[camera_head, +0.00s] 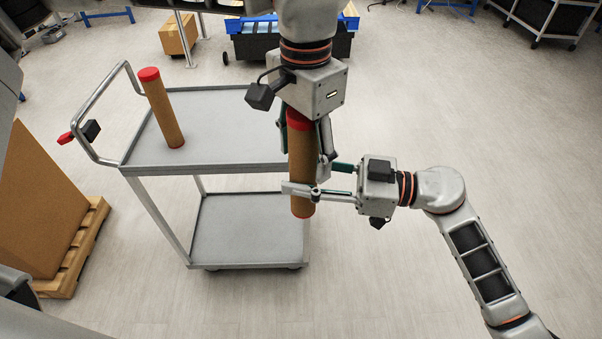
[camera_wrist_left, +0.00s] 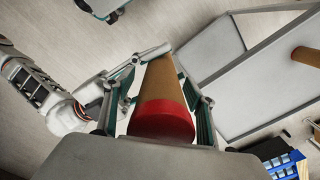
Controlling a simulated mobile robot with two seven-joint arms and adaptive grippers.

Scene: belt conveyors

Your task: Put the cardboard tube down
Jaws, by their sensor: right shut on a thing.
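A brown cardboard tube (camera_head: 302,150) with red ends hangs roughly upright in front of the cart's right edge. My right gripper (camera_head: 304,180) comes from the right and is shut on its lower part. My left gripper (camera_head: 304,150) comes down from the top, with its fingers on both sides of the upper part. In the left wrist view the tube (camera_wrist_left: 162,85) lies between these fingers, with gaps beside it, so the left gripper looks open. A second tube (camera_head: 165,112) stands on the cart's top shelf (camera_head: 220,118), at the left.
The grey cart has a lower shelf (camera_head: 245,230), empty where visible, and a handle (camera_head: 90,100) at the left. A large brown box (camera_head: 38,205) sits on a wooden pallet (camera_head: 85,235) at the left. The top shelf's middle is clear.

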